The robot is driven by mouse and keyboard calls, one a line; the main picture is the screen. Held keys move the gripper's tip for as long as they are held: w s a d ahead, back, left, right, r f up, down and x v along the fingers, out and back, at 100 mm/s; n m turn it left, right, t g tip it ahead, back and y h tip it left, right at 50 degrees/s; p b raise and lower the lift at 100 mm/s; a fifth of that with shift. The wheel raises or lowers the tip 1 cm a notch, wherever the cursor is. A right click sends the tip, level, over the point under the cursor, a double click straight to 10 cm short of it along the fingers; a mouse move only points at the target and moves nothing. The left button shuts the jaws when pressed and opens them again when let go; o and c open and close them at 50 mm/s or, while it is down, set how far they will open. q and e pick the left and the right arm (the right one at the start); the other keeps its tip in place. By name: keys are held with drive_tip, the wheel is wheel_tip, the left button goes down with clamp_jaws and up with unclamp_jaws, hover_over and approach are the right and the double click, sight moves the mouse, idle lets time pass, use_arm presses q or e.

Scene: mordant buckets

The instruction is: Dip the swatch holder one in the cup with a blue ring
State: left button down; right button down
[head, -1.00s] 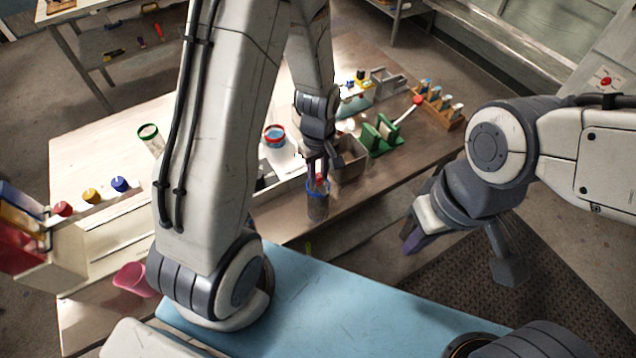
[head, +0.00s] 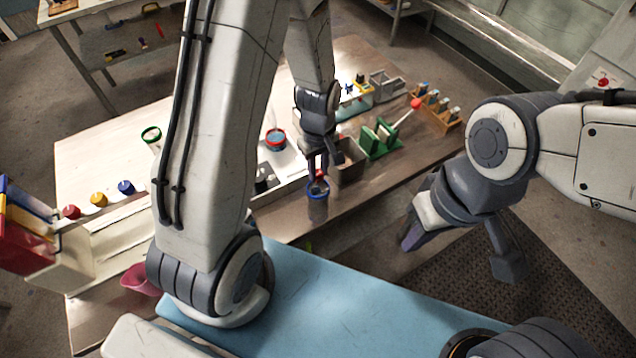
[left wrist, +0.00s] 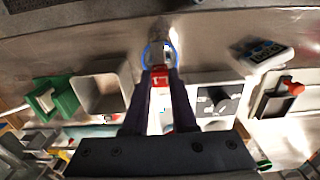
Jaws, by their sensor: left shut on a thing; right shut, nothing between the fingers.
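My left gripper (head: 317,168) is shut on the swatch holder, whose red grip (left wrist: 160,76) shows between the fingers in the left wrist view. In the head view the gripper hangs over the cup with a blue ring (head: 317,207), near the table's front edge. The blue ring (left wrist: 147,55) lies just beyond the fingertips in the left wrist view, with a pale lower part of the holder over or within it. I cannot tell how deep the holder reaches. My right gripper (head: 412,236) is shut and empty, off the table to the right.
A cup with a red ring (head: 275,139) and a cup with a green ring (head: 151,135) stand farther back. A grey bin (head: 350,160), a green rack (head: 378,138) and a wooden stand (head: 437,108) are right of the gripper. Red, yellow and blue lidded pots stand at left.

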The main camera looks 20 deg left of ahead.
use_arm(q)
drive_tip(key=shift+r+p, duration=1.45)
drive_tip(key=shift+r, duration=0.45)
drive_tip(key=shift+r, duration=0.1)
idle(1.0)
wheel_tip(320, 180, up, 3)
drive_tip(key=p, duration=0.2)
drive_tip(key=shift+p, duration=0.4)
